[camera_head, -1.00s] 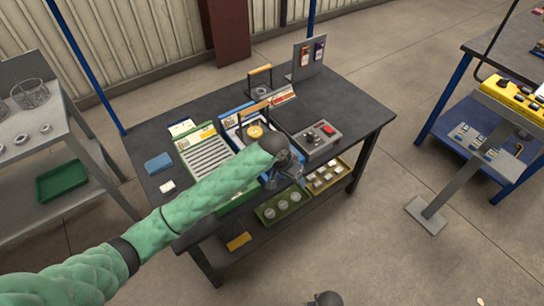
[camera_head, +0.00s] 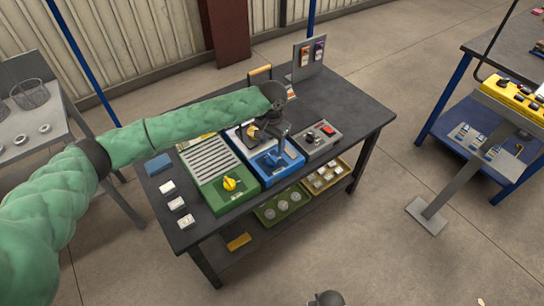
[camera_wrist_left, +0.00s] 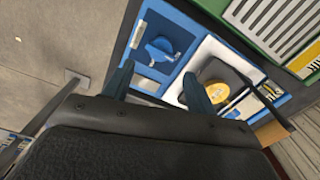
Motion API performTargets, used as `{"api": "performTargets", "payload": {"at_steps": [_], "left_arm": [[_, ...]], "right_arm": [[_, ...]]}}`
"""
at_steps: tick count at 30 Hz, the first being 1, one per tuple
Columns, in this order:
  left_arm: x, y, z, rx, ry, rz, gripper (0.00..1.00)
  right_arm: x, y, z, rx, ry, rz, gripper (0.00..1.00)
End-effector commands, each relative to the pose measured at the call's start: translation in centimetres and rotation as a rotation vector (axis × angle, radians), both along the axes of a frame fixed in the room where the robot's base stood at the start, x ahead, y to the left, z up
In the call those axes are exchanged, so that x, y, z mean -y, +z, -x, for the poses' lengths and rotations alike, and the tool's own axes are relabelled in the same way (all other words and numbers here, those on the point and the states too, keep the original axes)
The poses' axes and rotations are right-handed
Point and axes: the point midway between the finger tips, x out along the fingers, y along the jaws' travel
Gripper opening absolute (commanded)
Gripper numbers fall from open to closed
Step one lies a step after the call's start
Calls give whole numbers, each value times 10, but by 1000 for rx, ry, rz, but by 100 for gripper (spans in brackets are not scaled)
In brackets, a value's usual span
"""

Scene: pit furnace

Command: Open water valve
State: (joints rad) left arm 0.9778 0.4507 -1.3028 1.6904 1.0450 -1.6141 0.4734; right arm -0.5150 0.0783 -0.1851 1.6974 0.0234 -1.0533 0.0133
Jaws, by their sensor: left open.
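A blue valve knob (camera_head: 272,158) sits on the near part of a blue panel (camera_head: 285,171) on the dark workbench. In the left wrist view the blue knob (camera_wrist_left: 158,50) lies beyond and between my fingertips, apart from them. My left gripper (camera_head: 266,140) is open and empty above the blue panel, just behind the knob in the head view. Its two fingers show in the left wrist view (camera_wrist_left: 157,85). A round yellow part (camera_wrist_left: 214,92) in a white recess of the panel lies by one finger. The arm hides part of the panel's back.
A green panel (camera_head: 212,190) with a yellow knob (camera_head: 229,184) stands left of the blue one. A grey box with a red button (camera_head: 328,130) stands on its right. A wire-like handle (camera_wrist_left: 262,100) rises near my fingers. The bench's right end is clear.

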Motion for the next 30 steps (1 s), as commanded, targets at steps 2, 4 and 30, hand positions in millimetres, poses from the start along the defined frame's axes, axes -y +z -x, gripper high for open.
{"api": "performTargets", "payload": {"at_steps": [2,4,30], "left_arm": [[-1,-3,0,-2,1,-4,57],[-1,-8,-1,-3,2,-4,57],[0,-77,0,-1,0,-2,57]], "right_arm": [[-3,2,0,1,-2,-4,36],[-3,1,1,4,-1,-4,36],[19,-59,8,31,11,24,36]]}}
